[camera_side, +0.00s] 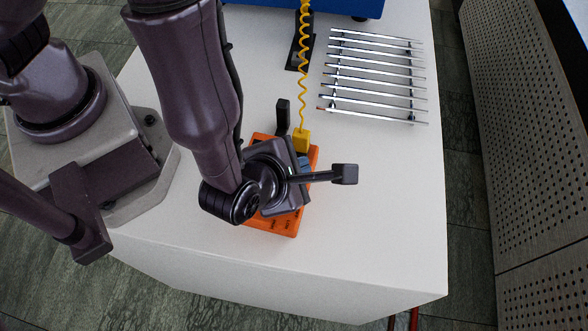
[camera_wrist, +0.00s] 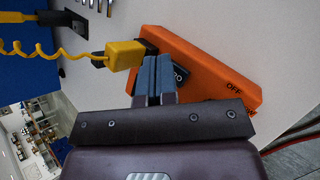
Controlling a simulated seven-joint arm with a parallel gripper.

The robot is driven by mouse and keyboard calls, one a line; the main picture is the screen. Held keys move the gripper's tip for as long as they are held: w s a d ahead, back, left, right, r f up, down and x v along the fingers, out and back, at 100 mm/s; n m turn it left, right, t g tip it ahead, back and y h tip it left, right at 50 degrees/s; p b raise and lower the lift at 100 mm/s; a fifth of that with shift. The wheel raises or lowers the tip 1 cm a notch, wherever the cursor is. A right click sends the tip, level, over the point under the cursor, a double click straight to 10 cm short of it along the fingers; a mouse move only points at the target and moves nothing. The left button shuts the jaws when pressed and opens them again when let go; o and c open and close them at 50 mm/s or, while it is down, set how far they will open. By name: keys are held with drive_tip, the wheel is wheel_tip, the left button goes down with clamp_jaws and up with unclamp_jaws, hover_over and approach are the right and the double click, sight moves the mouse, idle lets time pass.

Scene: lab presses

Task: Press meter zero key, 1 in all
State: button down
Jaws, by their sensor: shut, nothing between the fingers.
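The orange meter (camera_side: 286,223) lies on the white table under my wrist, which hides much of it. In the wrist view the meter (camera_wrist: 207,62) shows an "OFF" label and part of a dark display with digits. My gripper (camera_wrist: 160,60) is shut and empty, its blue fingertips together over the meter beside the display. In the side view the fingertips of my gripper (camera_side: 305,163) show only slightly past the wrist. The zero key cannot be made out, and I cannot tell whether the fingertips touch the meter.
A yellow plug (camera_side: 301,139) with a coiled yellow cable (camera_side: 304,88) sits at the meter's far end, near my fingers. A rack of metal rods (camera_side: 375,78) stands further back. The table's right side (camera_side: 400,190) is clear.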

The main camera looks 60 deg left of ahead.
drive_tip(key=shift+f, duration=0.45)
idle(0.4)
drive_tip(key=shift+r, duration=0.9)
drive_tip(key=shift+r, duration=2.55)
